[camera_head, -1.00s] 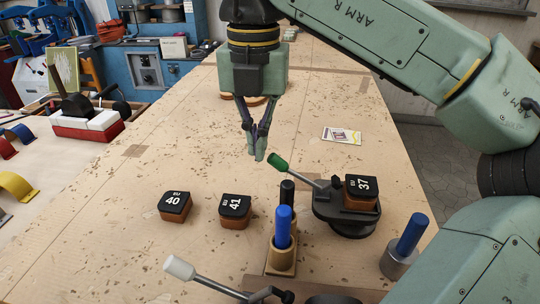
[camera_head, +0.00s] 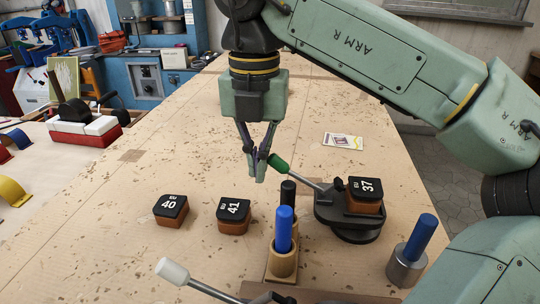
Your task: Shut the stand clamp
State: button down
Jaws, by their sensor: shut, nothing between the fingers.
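The stand clamp (camera_head: 348,218) is a round dark base on the table. A lever with a green handle (camera_head: 278,163) rises from it toward the upper left. A brown block with a black top marked 37 (camera_head: 365,194) sits on the stand. My gripper (camera_head: 257,180) points down with its fingers shut and empty. In the picture its fingertips are just left of the green handle. I cannot tell whether they touch it.
Blocks marked 40 (camera_head: 171,210) and 41 (camera_head: 234,214) stand to the left. A wooden holder (camera_head: 283,265) with a blue-handled tool (camera_head: 284,230) is in front of the stand. A metal cup (camera_head: 407,267) with a blue handle stands at right. A white-tipped lever (camera_head: 173,271) is nearest.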

aim_at(286, 165)
jog(key=shift+d, duration=0.1)
jog(key=shift+s+d+r, duration=0.1)
jog(key=shift+s+d, duration=0.05)
jog(key=shift+d, duration=0.35)
jog(key=shift+s+d+r, duration=0.1)
jog(key=shift+d, duration=0.45)
jog(key=shift+s+d+r+p, duration=0.15)
jog(key=shift+s+d+p, duration=0.1)
jog(key=shift+d, duration=0.25)
jog(key=shift+s+d+r+p, duration=0.1)
jog(key=shift+d+p, duration=0.1)
jog(key=shift+d, duration=1.4)
jog(key=r+p, duration=0.1)
jog(key=r, duration=0.1)
jog(key=a+r+p, duration=0.1)
jog(key=r+p, duration=0.3)
jog(key=shift+w+a+r, duration=0.15)
jog(key=shift+a, duration=0.2)
jog(key=shift+a+r+p, duration=0.25)
jog(key=shift+r+p, duration=0.05)
jog(key=shift+r, duration=0.7)
